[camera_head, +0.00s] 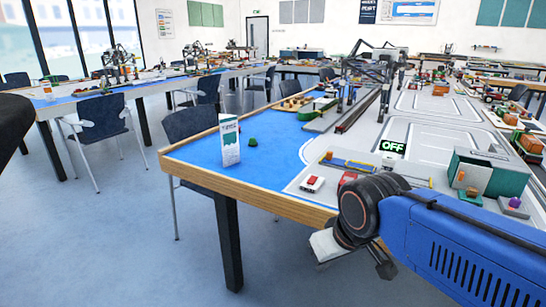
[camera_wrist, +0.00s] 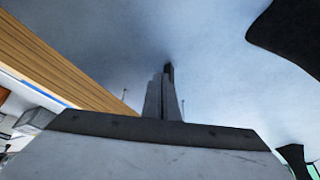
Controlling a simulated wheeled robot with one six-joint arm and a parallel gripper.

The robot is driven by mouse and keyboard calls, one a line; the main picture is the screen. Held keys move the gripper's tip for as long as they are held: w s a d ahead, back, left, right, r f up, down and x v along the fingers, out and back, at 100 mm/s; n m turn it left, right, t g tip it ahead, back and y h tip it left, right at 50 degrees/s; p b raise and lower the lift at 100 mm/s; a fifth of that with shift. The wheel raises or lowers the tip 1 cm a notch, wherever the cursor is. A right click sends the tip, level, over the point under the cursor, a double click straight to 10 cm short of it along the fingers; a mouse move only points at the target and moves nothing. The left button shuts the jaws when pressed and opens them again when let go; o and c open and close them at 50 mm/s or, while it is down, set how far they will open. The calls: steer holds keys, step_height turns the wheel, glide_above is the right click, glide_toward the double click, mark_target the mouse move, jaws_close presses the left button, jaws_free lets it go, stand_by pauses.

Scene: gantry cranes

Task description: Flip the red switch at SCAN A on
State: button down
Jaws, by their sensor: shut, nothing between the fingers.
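A black sign with green "OFF" letters (camera_head: 392,146) stands on the model table. A red item (camera_head: 347,178) lies in front of it, partly covered by my blue arm; I cannot tell whether it is the switch. A small red-and-white block (camera_head: 311,184) sits near the table's front edge. No SCAN A label is readable. In the wrist view my gripper (camera_wrist: 165,75) is shut and empty, pointing over the floor with the table edge at left.
The table's wooden edge (camera_head: 250,194) runs close to my arm. A white card stand (camera_head: 229,142) and a green piece (camera_head: 252,142) stand on the blue area. A teal-and-grey container (camera_head: 483,172) stands right of the sign. Open floor lies at front left.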

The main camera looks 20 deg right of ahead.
steer(key=w+d+r+n+g, duration=0.2)
steer(key=w+d+r+n, duration=0.25)
steer(key=w+r, duration=1)
steer(key=n+g+h, duration=0.1)
steer(key=n+g, duration=0.1)
steer(key=n, duration=0.1)
glide_toward(315, 177)
steer(key=f, duration=0.4)
steer(key=d+f, duration=0.1)
steer(key=f, duration=0.1)
steer(key=shift+w+f, duration=0.15)
steer(key=shift+w, duration=0.25)
